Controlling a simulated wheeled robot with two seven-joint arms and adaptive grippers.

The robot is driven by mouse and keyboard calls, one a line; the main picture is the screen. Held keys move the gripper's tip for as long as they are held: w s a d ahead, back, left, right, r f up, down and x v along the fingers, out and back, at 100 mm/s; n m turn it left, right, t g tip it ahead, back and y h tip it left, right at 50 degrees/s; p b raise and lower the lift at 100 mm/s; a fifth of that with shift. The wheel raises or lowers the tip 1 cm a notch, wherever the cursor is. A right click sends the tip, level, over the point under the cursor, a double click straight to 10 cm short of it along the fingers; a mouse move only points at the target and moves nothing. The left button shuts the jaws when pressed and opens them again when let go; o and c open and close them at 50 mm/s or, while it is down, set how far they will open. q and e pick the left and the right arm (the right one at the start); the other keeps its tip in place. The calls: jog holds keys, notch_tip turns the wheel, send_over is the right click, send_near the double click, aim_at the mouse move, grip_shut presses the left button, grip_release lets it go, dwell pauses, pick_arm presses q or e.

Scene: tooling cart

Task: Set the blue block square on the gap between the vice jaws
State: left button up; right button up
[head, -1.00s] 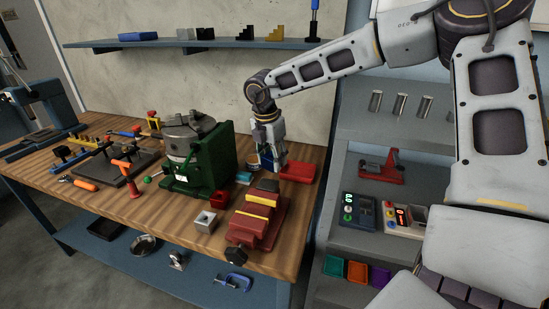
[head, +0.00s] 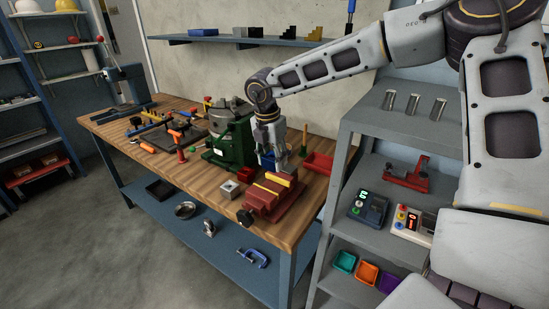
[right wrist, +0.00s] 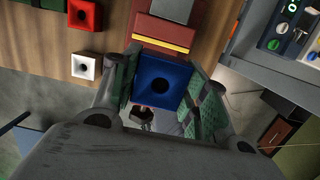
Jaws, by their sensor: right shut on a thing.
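My right gripper (head: 272,158) is shut on the blue block (right wrist: 160,82), which has a dark round hole in its face. In the right wrist view, the block sits between the green-padded fingers. In the head view, the fingers mostly hide the block (head: 266,162). The red vice (head: 262,204) with yellow jaw strips (head: 277,181) stands on the bench just below and in front of the gripper. In the right wrist view the vice (right wrist: 165,30) shows beyond the block, partly covered by it. The jaw gap is not clear. My left gripper is not in view.
A silver block (head: 230,189), also in the right wrist view (right wrist: 86,66), and a red block (head: 245,173) stand left of the vice. A green machine (head: 229,143) stands behind them. A red tray (head: 318,162) lies right of the gripper.

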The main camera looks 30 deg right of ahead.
aim_at(271, 169)
jog(key=shift+a, duration=0.25)
jog(key=shift+f, duration=0.1)
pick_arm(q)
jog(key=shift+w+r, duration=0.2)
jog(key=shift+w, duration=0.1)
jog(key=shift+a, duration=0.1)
pick_arm(e)
jog(key=shift+f, duration=0.15)
jog(key=shift+f, duration=1.35)
jog(key=shift+f+b, duration=0.3)
jog(key=shift+f, duration=0.15)
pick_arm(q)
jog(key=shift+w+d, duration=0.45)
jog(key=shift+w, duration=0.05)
pick_arm(e)
jog(key=shift+f, duration=0.4)
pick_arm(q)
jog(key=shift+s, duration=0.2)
